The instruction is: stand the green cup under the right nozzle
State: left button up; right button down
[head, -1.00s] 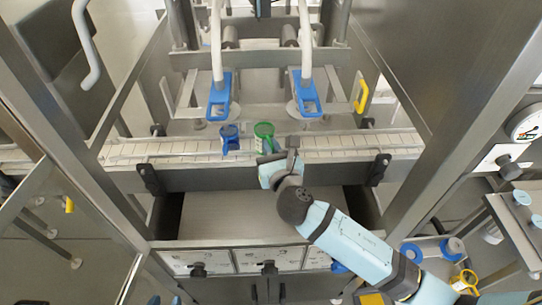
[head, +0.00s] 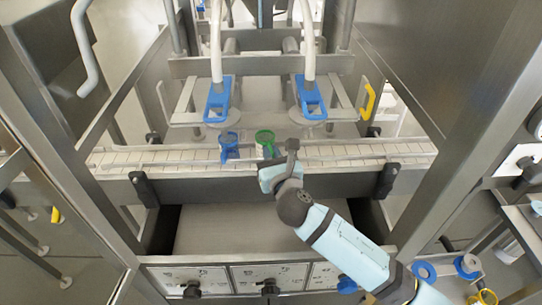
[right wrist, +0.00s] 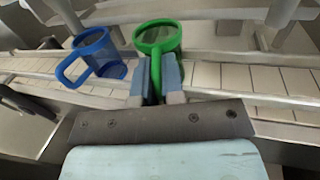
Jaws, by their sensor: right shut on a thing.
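The green cup (head: 265,137) is at the conveyor, between the two blue nozzles in the picture and left of the right nozzle (head: 311,97). My right gripper (head: 272,160) is on its near side. In the right wrist view, the fingers (right wrist: 158,78) are shut on the handle side of the green cup (right wrist: 158,36), whose open rim faces up. I cannot tell whether its base touches the belt. My left gripper is not in view.
A blue cup (head: 229,143) stands on the white conveyor belt (head: 360,150), left of the green cup and near the left nozzle (head: 218,99). The belt right of the green cup is clear. A metal rail runs along the belt's near edge.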

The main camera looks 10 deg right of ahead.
jog(key=shift+d+p, duration=0.4)
jog(key=shift+p, duration=0.25)
jog(key=shift+s+d+r, duration=0.1)
jog(key=shift+s+d, duration=0.1)
jog(key=shift+d, duration=0.55)
jog(key=shift+s+d+p, duration=0.2)
jog(key=shift+d+p, duration=0.25)
jog(key=shift+d, duration=0.55)
jog(key=shift+s+d+p, duration=0.2)
jog(key=shift+d+p, duration=0.25)
jog(key=shift+d, duration=0.5)
jog(key=shift+s+d, duration=0.2)
jog(key=shift+d, duration=0.75)
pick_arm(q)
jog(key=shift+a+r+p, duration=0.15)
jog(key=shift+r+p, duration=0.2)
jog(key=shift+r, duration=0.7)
pick_arm(e)
jog(key=shift+s+d, duration=0.15)
jog(key=shift+d, duration=0.7)
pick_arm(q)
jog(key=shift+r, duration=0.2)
pick_arm(e)
jog(key=shift+f, duration=0.25)
jog(key=c, duration=1.1)
grip_release()
jog(key=shift+c, duration=0.2)
